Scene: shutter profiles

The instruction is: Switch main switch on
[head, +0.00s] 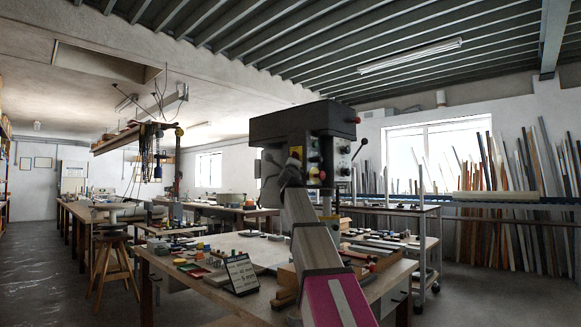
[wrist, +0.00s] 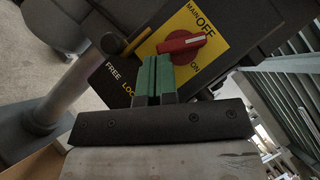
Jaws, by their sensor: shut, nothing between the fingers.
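The main switch is a red rotary knob (wrist: 184,43) on a yellow plate (wrist: 223,38) lettered MAIN, OFF and ON, large in the wrist view. The knob lies crosswise between the words OFF and ON; which one it points to is hard to tell. My gripper (wrist: 156,60) has green fingers, shut together and empty. Its tips are just below the knob's left end in the picture; whether they touch it is unclear. In the head view, the switch belongs to the dark drill machine (head: 290,124); my arm reaches up in front of it and hides part of it.
A black lever (wrist: 110,42) with a yellow band and a FREE/LOCK label stand left of the switch. The workbench (head: 215,290) holds small parts and a black sign (head: 241,274). A wheeled cart (head: 430,250) is at right; a stool (head: 110,260) is at left.

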